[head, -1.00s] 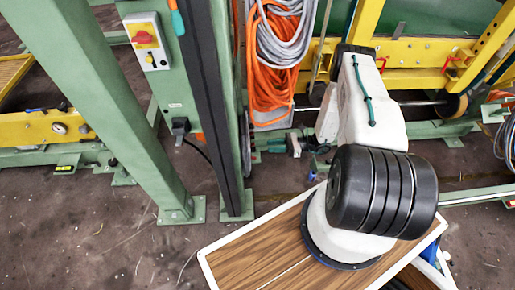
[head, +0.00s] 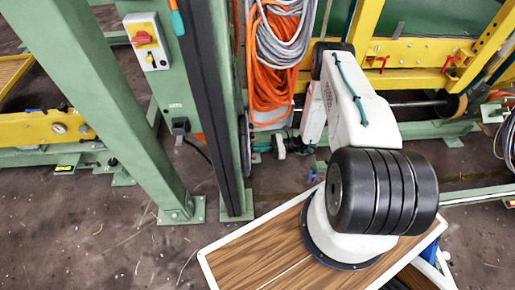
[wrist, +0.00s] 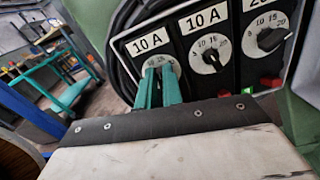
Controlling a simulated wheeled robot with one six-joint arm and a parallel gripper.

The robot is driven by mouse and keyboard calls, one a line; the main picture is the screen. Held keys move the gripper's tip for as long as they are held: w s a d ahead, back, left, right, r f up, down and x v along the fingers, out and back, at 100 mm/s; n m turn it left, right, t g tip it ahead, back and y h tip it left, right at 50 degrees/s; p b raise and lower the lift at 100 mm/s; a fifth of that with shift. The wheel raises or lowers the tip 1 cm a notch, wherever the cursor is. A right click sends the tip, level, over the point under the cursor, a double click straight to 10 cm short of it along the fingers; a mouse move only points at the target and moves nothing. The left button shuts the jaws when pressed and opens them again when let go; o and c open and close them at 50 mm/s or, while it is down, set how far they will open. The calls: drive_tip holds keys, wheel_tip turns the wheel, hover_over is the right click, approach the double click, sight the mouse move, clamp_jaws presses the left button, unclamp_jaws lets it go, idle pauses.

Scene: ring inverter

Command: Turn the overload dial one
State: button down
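In the wrist view a panel with dark faces in a pale frame (wrist: 116,42) carries three round dials. The left dial (wrist: 176,66) has a white scale and a "10 A" label above it. My gripper (wrist: 159,72) has its two green fingers in front of this dial. The fingers stand a narrow gap apart and cover the dial's knob, so I cannot tell whether they touch or grip it. The middle dial (wrist: 210,55), also labelled "10 A", and the right dial (wrist: 268,38), with a black knob, are clear of the fingers. The gripper does not show in the head view.
Red (wrist: 270,81) and green (wrist: 252,90) buttons sit below the right dial. Black cables run beside the panel's left. In the head view a green post (head: 110,100), orange cable coils (head: 270,70) and a yellow frame (head: 420,52) stand close around my arm. Concrete floor is open lower left.

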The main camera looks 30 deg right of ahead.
drive_tip(key=shift+w, duration=0.1)
drive_tip(key=shift+n, duration=0.3)
drive_tip(key=shift+d+n, duration=0.2)
drive_tip(key=shift+n, duration=2.3)
drive_tip(key=c, duration=1.5)
unclamp_jaws()
drive_tip(key=shift+c, duration=0.2)
drive_tip(key=shift+a, duration=0.15)
